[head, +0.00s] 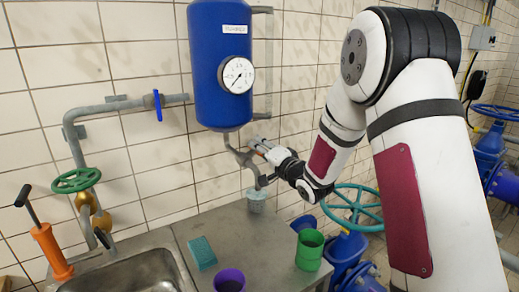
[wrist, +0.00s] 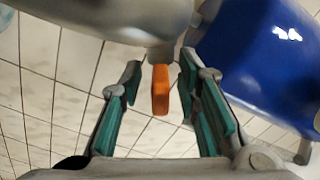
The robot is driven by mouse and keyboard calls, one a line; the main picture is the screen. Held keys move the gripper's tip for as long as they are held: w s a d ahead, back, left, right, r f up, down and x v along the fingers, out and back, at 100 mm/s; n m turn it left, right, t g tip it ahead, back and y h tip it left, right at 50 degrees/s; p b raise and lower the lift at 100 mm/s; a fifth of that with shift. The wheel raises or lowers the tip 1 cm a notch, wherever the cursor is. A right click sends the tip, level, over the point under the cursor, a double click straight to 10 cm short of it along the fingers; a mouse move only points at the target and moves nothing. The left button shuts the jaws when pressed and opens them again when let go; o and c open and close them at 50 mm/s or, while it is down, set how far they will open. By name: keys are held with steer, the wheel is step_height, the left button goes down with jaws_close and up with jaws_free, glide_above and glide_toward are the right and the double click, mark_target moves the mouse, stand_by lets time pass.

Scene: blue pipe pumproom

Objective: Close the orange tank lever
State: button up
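The orange tank lever (wrist: 160,90) shows in the wrist view as a short orange handle below a grey pipe fitting (wrist: 160,52). My gripper (wrist: 158,78) is open, with one green-padded finger on each side of the lever and visible gaps between. In the head view my gripper (head: 258,149) reaches the grey piping under the blue tank (head: 209,80). The lever is mostly hidden there by my gripper. The blue tank fills the upper right of the wrist view (wrist: 262,60) and carries a round gauge (head: 237,75) in the head view.
A grey cup (head: 256,204) stands under the tank outlet on the metal counter (head: 215,225). A green cup (head: 310,250), a purple cup (head: 229,281) and a teal sponge (head: 202,252) are also there. A sink (head: 130,275) is at left. A teal valve wheel (head: 352,207) stands at right.

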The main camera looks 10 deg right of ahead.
steer(key=shift+w+a, duration=0.1)
steer(key=shift+w, duration=0.1)
jaws_close()
